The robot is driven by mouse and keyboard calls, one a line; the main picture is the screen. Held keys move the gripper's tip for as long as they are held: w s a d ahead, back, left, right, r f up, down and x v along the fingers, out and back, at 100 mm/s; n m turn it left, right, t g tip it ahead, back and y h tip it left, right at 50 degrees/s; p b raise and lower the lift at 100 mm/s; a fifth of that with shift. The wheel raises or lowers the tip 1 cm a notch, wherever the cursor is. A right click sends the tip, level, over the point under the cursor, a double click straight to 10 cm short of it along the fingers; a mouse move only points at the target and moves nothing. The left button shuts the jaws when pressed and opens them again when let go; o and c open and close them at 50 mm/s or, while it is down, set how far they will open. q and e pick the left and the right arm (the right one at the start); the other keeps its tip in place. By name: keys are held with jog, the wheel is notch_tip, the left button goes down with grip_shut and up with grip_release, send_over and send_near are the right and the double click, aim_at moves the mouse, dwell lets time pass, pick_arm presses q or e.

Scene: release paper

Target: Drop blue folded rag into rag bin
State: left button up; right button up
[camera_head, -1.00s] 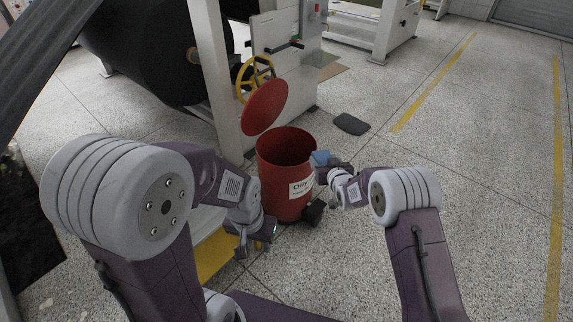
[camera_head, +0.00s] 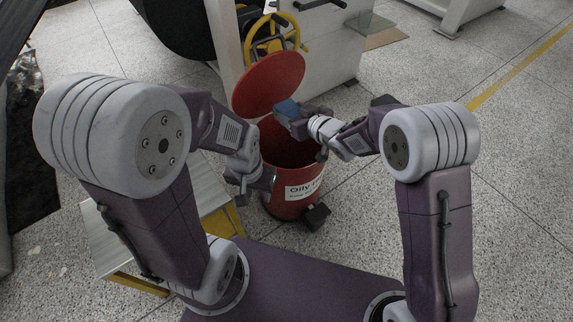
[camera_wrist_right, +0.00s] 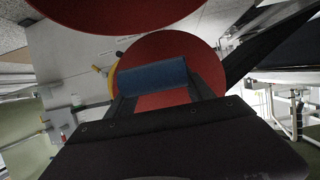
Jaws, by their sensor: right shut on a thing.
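The blue folded rag (camera_head: 287,108) is held in my right gripper (camera_head: 284,113), above the mouth of the red rag bin (camera_head: 292,206). The rag also shows in the right wrist view (camera_wrist_right: 153,75), gripped between the two fingers (camera_wrist_right: 160,98), with red behind it. The bin's round red lid (camera_head: 269,83) stands open at the back. The white label on the bin's front reads "Oily". The arm and gripper hide part of the bin's opening. My left gripper (camera_head: 258,186) hangs at the bin's left side, and its jaws are too unclear to judge.
A machine with a yellow handwheel (camera_head: 272,36) and pale panel (camera_head: 330,40) stands behind the bin. A black pedal (camera_head: 316,216) sits at the bin's front foot. A low grey step with yellow edges (camera_head: 112,232) is at left. Floor to the right is clear.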

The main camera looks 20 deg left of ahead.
notch_tip(320, 180, down, 6)
jog(key=b, duration=0.5)
jog(key=shift+b, duration=0.3)
jog(key=o, duration=1.4)
jog(key=shift+o, duration=0.2)
jog(key=shift+r, duration=0.1)
jog(key=p+v, duration=0.4)
jog(key=v, duration=0.5)
jog(key=shift+p, duration=0.4)
